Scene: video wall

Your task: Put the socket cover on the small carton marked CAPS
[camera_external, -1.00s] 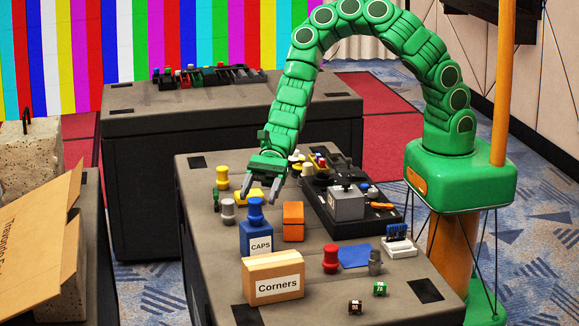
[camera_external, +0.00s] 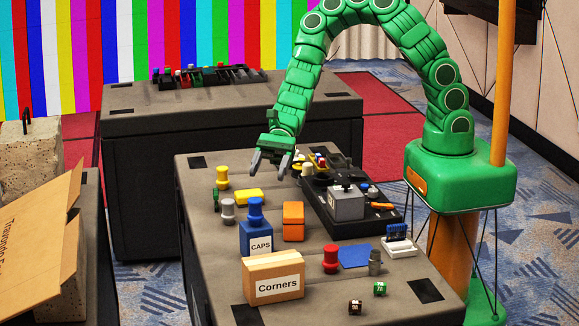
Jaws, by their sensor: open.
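The small blue carton marked CAPS (camera_external: 257,240) stands upright on the near dark table. A blue spool-shaped piece (camera_external: 255,211) stands on top of it. Similar spool-shaped pieces stand on the table: a yellow one (camera_external: 222,178), a grey one (camera_external: 227,210) and a red one (camera_external: 330,258). I cannot tell for certain which piece is the socket cover. My gripper (camera_external: 269,171) is open, fingers pointing down, with nothing seen between them. It is above the table's far part, behind the carton and apart from it.
A carton marked Corners (camera_external: 274,277) stands in front of CAPS. An orange block (camera_external: 293,222) is right of CAPS, and a yellow block (camera_external: 249,196) lies behind it. A black tray (camera_external: 335,215) of parts, including a grey box (camera_external: 346,203), lies at right.

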